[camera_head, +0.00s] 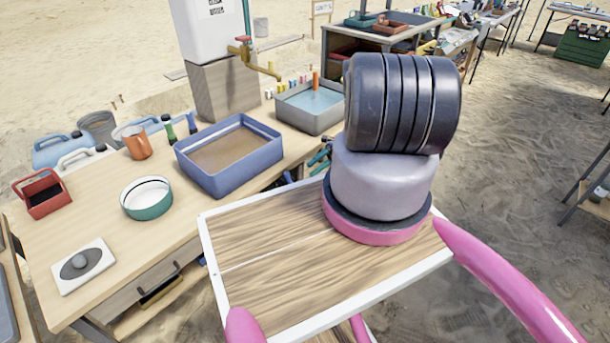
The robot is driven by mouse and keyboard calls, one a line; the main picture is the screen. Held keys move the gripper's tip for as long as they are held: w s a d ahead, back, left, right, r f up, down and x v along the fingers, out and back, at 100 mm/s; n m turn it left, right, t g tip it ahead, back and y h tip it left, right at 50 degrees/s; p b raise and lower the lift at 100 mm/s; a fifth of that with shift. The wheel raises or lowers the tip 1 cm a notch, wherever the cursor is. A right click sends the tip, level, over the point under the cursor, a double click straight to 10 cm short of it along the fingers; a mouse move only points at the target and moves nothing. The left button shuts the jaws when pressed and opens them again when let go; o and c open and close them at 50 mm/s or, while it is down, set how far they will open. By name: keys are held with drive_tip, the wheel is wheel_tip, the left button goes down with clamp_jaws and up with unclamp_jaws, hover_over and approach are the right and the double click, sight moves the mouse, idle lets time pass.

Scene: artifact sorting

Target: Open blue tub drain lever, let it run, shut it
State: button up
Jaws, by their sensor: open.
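The blue tub (228,183) stands on the light wooden workbench (105,230), left of centre. Its flat brown contents look like murky water or silt. Small blue and teal handle-like parts (321,156) show at the bench edge, right of the tub. My own body partly hides them, and I cannot tell whether one is the drain lever or how it is set. My gripper is not in view; only what look like my arm's dark ribbed link, its base and my pink-railed wooden deck show at centre and right.
A grey basin (333,119) with clear bluish water sits behind the tub near a brass tap (250,57) on a white tank (208,30). A green-rimmed bowl (146,212), copper mug (137,142) and red carrier (30,207) stand on the bench. Sandy floor at right is open.

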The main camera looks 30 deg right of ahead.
drive_tip(key=shift+v, duration=0.75)
